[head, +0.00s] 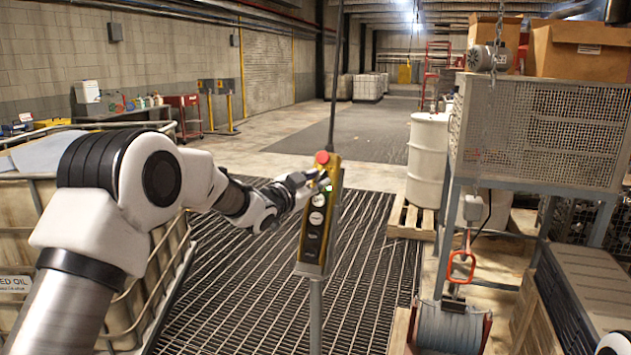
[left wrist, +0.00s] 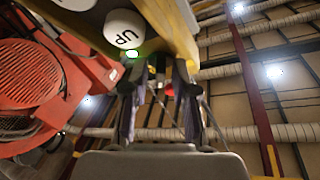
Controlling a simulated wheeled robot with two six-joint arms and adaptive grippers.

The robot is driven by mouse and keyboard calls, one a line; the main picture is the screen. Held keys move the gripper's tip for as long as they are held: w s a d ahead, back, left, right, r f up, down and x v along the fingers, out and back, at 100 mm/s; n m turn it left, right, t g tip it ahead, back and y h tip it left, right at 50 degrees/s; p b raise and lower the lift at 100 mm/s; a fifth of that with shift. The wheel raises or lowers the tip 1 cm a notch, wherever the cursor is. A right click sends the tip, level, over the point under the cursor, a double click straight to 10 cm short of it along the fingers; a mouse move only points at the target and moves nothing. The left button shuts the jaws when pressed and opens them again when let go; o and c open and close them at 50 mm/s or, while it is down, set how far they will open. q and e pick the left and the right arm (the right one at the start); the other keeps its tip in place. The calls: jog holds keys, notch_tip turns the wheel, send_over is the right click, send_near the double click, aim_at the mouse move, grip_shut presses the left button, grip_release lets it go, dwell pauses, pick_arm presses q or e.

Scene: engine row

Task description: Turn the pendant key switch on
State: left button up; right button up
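The pendant (head: 315,225) is a yellow box with a dark face, white round buttons and a red top button (head: 322,157). It hangs upright from a dark cable. My left gripper (head: 317,182) is at its upper part, just below the red button, and covers the key switch area in the head view. In the left wrist view the pendant's yellow edge (left wrist: 172,25) and the white UP button (left wrist: 124,28) are close above the fingertips. A green light glows beside the left finger. The fingers (left wrist: 157,75) stand apart; a small dark part shows between them, and I cannot tell whether they touch it.
A grey post (head: 315,315) stands below the pendant on the floor grating. A caged tote (head: 180,265) is at the left under my arm. At the right are a white drum (head: 428,160), a mesh-sided rack (head: 545,135) and a cable reel (head: 450,325).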

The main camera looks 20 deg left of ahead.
pick_arm(q)
jog(key=v, duration=1.2)
